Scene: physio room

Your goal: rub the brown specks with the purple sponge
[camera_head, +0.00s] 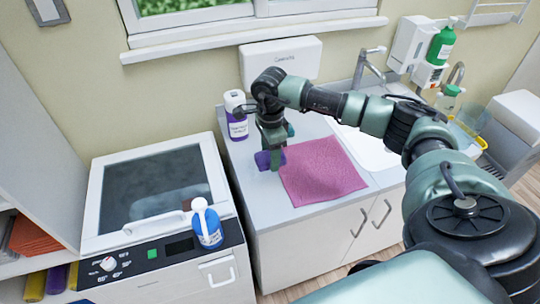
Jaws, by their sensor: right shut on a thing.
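The purple sponge (263,160) is at the left part of the white counter, beside the left edge of a pink cloth. My right gripper (275,160) points down and is shut on the sponge. I cannot tell whether the sponge touches the counter or is held just above it. I cannot make out any brown specks; they may be hidden by the gripper and sponge or too small to see. My left gripper is not in view.
The pink cloth (322,170) lies flat on the counter (263,213). A purple-and-white bottle (237,122) stands behind the sponge, near the wall. The sink (368,152) is at right, under my arm.

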